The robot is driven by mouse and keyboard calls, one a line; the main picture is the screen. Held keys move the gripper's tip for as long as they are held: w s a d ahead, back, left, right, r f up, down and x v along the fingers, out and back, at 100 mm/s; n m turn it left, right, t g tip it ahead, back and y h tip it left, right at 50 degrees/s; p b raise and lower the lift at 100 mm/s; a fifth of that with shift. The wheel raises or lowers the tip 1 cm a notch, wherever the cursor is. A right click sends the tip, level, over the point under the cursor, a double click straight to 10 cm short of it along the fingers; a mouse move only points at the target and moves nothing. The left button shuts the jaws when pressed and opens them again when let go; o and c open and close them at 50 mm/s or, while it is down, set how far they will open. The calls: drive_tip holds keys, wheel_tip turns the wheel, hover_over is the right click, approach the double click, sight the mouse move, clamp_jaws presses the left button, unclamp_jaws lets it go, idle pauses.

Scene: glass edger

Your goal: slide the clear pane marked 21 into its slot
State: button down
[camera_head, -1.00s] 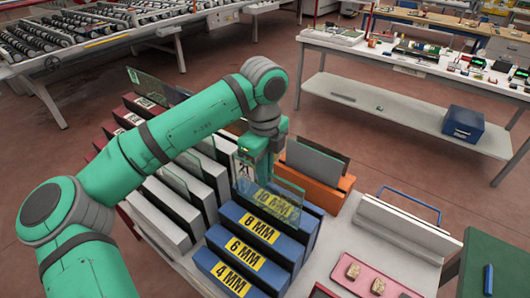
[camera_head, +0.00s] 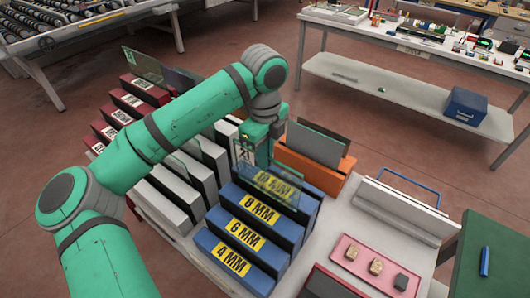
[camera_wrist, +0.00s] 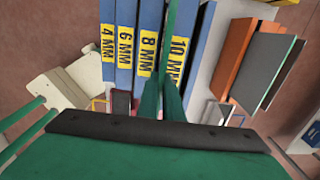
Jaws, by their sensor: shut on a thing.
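My gripper (camera_head: 262,152) is shut on a clear pane (camera_head: 268,185), which stands upright below it. The blue rack (camera_head: 290,242) has stepped blocks labelled 4, 6, 8 and 10 MM. In the head view, the pane overlaps the 10 MM label, which shows through the glass. In the wrist view (camera_wrist: 163,105), the pane's edge is a thin green strip (camera_wrist: 172,35) between the 8 MM and 10 MM labels. I cannot tell whether its lower edge is inside a slot.
An orange holder (camera_head: 318,178) with a grey pane stands just right of the gripper. White racks (camera_head: 172,212) with panes are to the left, partly behind my arm. A pink tray (camera_head: 350,265) with small blocks lies at front right.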

drive_tip(key=shift+f, duration=4.8)
drive_tip(key=shift+f, duration=0.4)
drive_tip(key=c, duration=1.8)
unclamp_jaws()
drive_tip(key=shift+c, duration=0.2)
wheel_tip(320, 180, up, 11)
drive_tip(key=shift+s+a+f, duration=0.1)
